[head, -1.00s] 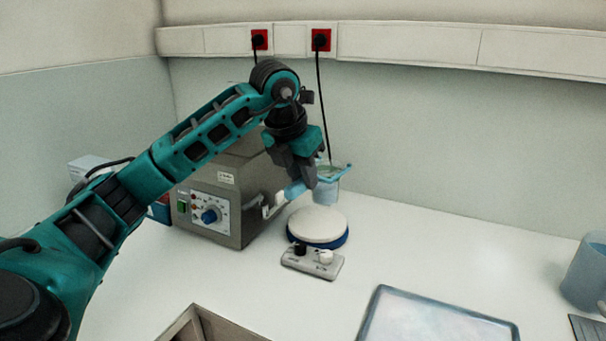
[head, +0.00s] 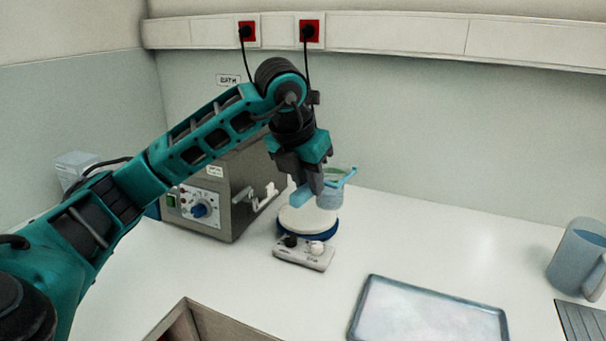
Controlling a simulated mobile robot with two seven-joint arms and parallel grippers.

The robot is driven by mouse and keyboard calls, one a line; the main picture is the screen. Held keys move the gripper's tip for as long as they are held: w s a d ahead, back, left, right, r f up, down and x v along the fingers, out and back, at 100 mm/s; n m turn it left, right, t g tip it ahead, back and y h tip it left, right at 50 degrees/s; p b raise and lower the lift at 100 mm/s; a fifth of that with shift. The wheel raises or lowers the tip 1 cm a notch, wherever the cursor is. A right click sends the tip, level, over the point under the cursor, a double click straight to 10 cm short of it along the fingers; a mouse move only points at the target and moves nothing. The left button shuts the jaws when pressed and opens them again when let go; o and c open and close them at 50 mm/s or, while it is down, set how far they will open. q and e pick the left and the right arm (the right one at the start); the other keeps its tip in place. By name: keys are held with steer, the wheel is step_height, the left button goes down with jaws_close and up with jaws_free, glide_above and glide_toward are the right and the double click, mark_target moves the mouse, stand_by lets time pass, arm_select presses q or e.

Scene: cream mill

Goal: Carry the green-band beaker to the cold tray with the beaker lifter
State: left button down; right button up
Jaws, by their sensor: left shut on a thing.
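My left gripper (head: 305,187) is shut on the light-blue handle of the beaker lifter (head: 301,197). The lifter's blue prongs show beside the beaker's upper part. The beaker (head: 330,194) is clear and bluish, with a greenish tint near its top. It is upright at the back right of the round white hotplate top (head: 300,220), and I cannot tell whether it hangs clear of it. The gripper hides part of the lifter. A shallow metal tray with a pale, frosty floor, the likely cold tray (head: 440,292), lies at the lower right. My right gripper is not in view.
A grey bath unit (head: 228,215) with a blue knob and a tap stands left of the hotplate. A blue-grey jug (head: 578,262) and a dark ribbed mat (head: 582,320) are at the far right. An open box (head: 190,312) is at the bottom.

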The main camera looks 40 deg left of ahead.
arm_select(q)
steer(key=shift+s+d, duration=0.1)
steer(key=shift+d, duration=0.25)
steer(key=s+d+f, duration=0.1)
steer(key=s+d, duration=0.2)
steer(key=d, duration=0.7)
steer(key=s+d+f, duration=0.2)
steer(key=d, duration=0.8)
steer(key=shift+s+d, duration=0.4)
stand_by(1.8)
steer(key=shift+d+f, duration=0.1)
steer(key=shift+f, duration=0.05)
steer(key=shift+s+d+f, duration=0.15)
steer(key=shift+s+d, duration=0.1)
steer(key=shift+d, duration=0.6)
steer(key=shift+s+d+f, duration=0.1)
steer(key=shift+s+d, duration=0.15)
steer(key=shift+d, duration=0.55)
steer(key=shift+s+d+f, duration=0.15)
steer(key=shift+s+d, duration=0.1)
steer(key=shift+d, duration=0.6)
steer(key=shift+f, duration=0.15)
